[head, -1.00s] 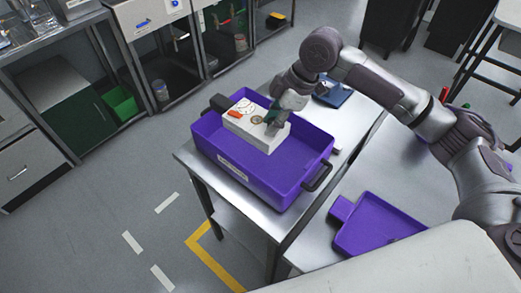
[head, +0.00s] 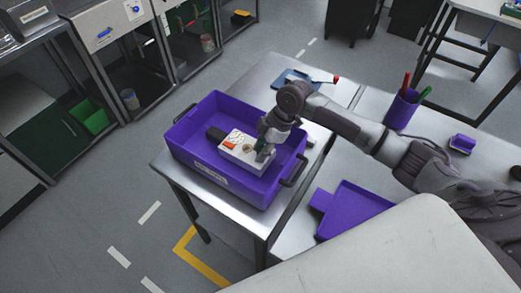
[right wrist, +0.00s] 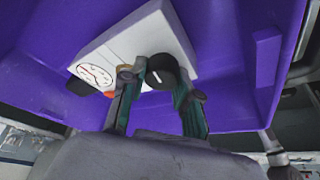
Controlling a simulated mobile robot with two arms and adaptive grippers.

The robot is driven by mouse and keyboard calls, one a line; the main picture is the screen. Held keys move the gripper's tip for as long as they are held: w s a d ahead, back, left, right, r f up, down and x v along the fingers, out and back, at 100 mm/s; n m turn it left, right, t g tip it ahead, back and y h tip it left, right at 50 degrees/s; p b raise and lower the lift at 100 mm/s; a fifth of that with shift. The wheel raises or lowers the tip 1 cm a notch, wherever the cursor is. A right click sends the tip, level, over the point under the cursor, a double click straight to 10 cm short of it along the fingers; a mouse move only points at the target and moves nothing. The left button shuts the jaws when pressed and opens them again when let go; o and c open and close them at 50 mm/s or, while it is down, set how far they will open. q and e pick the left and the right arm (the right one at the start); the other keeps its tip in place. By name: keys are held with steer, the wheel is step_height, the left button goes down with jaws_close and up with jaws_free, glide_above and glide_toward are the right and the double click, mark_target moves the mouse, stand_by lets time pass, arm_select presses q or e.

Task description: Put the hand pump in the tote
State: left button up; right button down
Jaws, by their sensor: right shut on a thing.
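The hand pump (head: 240,153) is a white block with a round gauge, an orange part and a black end. It is inside the walls of the purple tote (head: 190,159), near its middle; I cannot tell whether it touches the floor. My right gripper (head: 264,152) comes from above and is shut on the pump near its right end. In the right wrist view the green fingers stand on either side of a black knob on the pump (right wrist: 128,52), with the tote's purple wall (right wrist: 225,60) behind. My left gripper is not in view.
The tote stands on a steel table (head: 282,75). A blue tool with a red-tipped lever (head: 297,78) lies behind it. A purple tray (head: 350,212) and a purple pen cup (head: 402,108) are on the surface at right. Shelving with bins stands at left.

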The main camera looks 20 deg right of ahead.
steer(key=shift+f, duration=0.55)
steer(key=shift+f, duration=0.15)
steer(key=c, duration=0.8)
jaws_free()
steer(key=shift+c, duration=0.2)
steer(key=b+v, duration=0.2)
steer(key=v, duration=1)
steer(key=shift+r, duration=0.2)
